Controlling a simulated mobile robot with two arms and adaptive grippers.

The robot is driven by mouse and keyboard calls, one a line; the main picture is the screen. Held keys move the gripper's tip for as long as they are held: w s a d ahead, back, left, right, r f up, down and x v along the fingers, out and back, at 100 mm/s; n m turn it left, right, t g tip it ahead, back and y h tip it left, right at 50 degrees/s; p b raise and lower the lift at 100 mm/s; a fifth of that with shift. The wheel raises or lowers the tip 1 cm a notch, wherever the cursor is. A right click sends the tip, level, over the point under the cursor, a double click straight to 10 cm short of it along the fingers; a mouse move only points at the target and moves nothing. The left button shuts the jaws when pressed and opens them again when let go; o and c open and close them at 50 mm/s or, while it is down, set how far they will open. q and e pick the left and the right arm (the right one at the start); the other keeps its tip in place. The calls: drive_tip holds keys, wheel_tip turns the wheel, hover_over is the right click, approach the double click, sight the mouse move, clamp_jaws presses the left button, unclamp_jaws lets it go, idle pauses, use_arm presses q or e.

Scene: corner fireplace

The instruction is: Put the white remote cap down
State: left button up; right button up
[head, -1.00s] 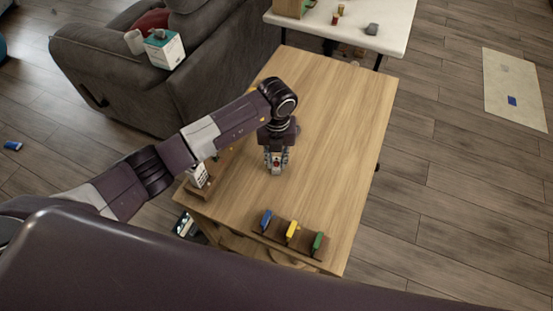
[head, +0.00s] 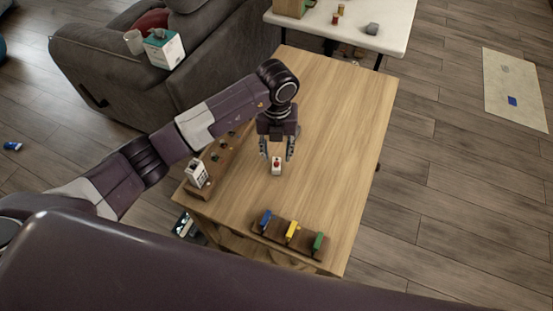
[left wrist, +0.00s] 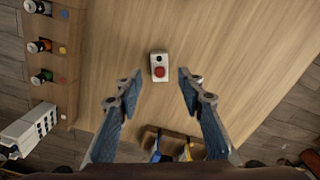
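The white remote cap (head: 277,166) is a small white block with a red button and a dark spot on top. It lies on the bare wood of the table (head: 335,130). It also shows in the left wrist view (left wrist: 159,62), between and slightly beyond the fingertips. My left gripper (head: 277,152) is open and points down just above the cap, its fingers apart on either side and not touching it. In the left wrist view both fingers (left wrist: 160,76) are spread and empty. My right gripper is not in view.
A wooden rack (head: 208,165) along the table's left edge holds a white box (head: 197,174) with dark marks and several small items. A front rack (head: 273,236) holds blue, yellow and green pieces. The table's right side is clear. A grey sofa (head: 205,75) stands behind left.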

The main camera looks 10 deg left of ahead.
sight(277, 162)
use_arm(q)
wheel_tip(277, 162, up, 8)
drive_tip(key=b, duration=0.1)
drive_tip(key=shift+f, duration=0.1)
idle(0.4)
